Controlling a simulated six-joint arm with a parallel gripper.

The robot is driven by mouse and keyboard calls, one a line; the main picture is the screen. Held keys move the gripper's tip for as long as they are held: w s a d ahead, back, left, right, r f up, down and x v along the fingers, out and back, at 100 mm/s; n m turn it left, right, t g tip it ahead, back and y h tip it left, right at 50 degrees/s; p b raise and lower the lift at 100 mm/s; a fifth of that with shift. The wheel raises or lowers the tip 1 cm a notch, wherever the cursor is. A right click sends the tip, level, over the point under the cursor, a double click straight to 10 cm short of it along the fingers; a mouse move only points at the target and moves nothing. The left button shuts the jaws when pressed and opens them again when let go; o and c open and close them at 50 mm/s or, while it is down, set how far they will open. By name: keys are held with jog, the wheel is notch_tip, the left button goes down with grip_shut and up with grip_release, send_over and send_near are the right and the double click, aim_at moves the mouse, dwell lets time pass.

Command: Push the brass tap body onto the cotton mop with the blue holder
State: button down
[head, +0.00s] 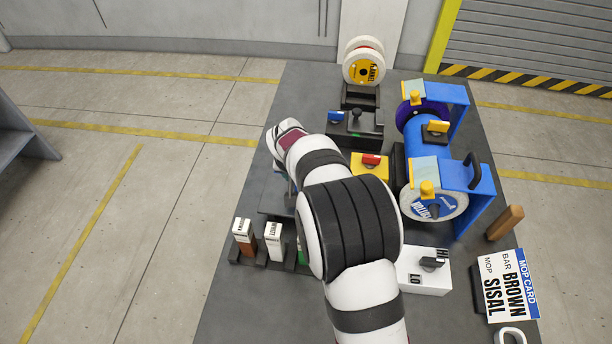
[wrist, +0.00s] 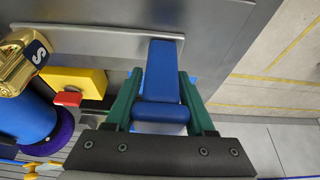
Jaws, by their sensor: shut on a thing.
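In the wrist view my gripper (wrist: 162,90) has green fingers shut on a blue holder (wrist: 160,70), a blue block that reaches out past the fingertips. The head view hides the fingers and the holder behind my arm. A shiny brass-coloured piece (wrist: 25,62) with a dark "S" label is at the wrist view's left edge, apart from the holder; I take it for the tap body. I cannot tell what it rests on. The white cotton mop (head: 436,205) is at the near end of the blue polishing machine (head: 425,145) in the head view, partly behind its guard.
A purple wheel (head: 408,112) is at the machine's far end. A yellow switch box (head: 362,170) with a red switch stands left of it. A white dial box (head: 425,270), a mop card (head: 507,285) and compound bars (head: 272,240) stand nearer. The bench's left edge is near my gripper.

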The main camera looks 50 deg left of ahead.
jog(key=shift+s+a, duration=0.4)
jog(key=shift+s, duration=0.05)
jog(key=shift+c, duration=0.9)
grip_release()
jog(key=v, duration=1.6)
jog(key=w+d+r+m+g+h, duration=0.15)
jog(key=w+d+m, duration=0.25)
jog(key=d, duration=1)
jog(key=w+d+r+m+h, duration=0.1)
jog(key=w+d+r+m, duration=0.2)
jog(key=d, duration=1.2)
jog(key=s+d+f+m+g, duration=0.1)
jog(key=s+d+f+m, duration=0.1)
jog(key=s+d, duration=0.4)
jog(key=s+d+f+m+g+y, duration=0.1)
jog(key=s+d+f+m, duration=0.2)
jog(key=s+d+m, duration=0.2)
jog(key=s+d, duration=0.2)
jog(key=d, duration=0.2)
jog(key=shift+s+m, duration=0.2)
jog(key=shift+m, duration=0.1)
